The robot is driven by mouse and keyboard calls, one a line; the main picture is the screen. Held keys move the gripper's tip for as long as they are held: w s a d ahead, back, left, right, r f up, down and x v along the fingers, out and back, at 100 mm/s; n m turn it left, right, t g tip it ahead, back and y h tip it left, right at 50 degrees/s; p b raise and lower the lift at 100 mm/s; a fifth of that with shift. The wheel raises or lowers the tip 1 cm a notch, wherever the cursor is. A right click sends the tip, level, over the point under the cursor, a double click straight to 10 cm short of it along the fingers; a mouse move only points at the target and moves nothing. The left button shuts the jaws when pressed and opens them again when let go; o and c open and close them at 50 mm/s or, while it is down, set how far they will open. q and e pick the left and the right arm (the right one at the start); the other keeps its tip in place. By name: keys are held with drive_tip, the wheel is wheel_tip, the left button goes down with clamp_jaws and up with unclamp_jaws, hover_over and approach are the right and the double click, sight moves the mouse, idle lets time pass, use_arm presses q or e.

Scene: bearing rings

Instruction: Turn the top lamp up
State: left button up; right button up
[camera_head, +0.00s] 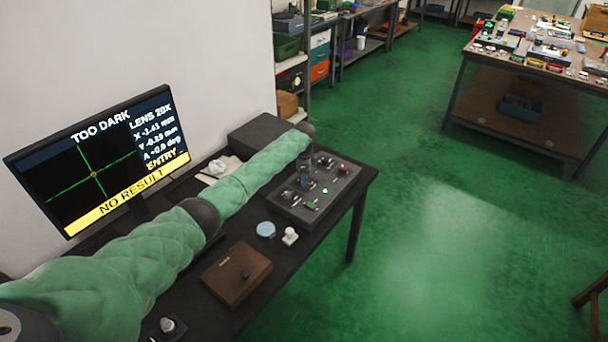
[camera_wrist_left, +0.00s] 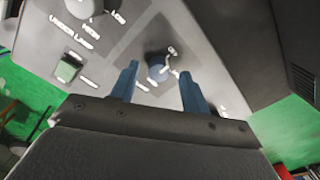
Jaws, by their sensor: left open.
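The control panel (camera_head: 286,208) is a dark grey box on the bench with several knobs and a lit green button. My left arm reaches over it, and my left gripper (camera_head: 304,181) is above its far part. In the left wrist view the open blue fingers (camera_wrist_left: 158,84) stand on either side of a round dark knob (camera_wrist_left: 158,70) with a pale pointer; I cannot tell whether they touch it. Its label is not readable. Another knob (camera_wrist_left: 84,8) by the words UNDER LAMP is at the upper left, above a green button (camera_wrist_left: 68,70). My right gripper is not in view.
A monitor (camera_head: 98,160) reads TOO DARK, LENS 20X and NO RESULT. A brown box (camera_head: 236,274), a pale blue disc (camera_head: 266,230) and a small white piece (camera_head: 290,236) lie on the dark bench. Open green floor lies to the right.

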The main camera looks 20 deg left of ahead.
use_arm(q)
drive_tip(key=shift+s+f, duration=0.15)
drive_tip(key=shift+f, duration=0.05)
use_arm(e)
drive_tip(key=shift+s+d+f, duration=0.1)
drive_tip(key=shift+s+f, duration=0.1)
use_arm(q)
drive_tip(key=shift+f, duration=0.1)
drive_tip(key=shift+c, duration=0.3)
drive_tip(key=c, duration=0.7)
drive_tip(key=shift+c, duration=1.1)
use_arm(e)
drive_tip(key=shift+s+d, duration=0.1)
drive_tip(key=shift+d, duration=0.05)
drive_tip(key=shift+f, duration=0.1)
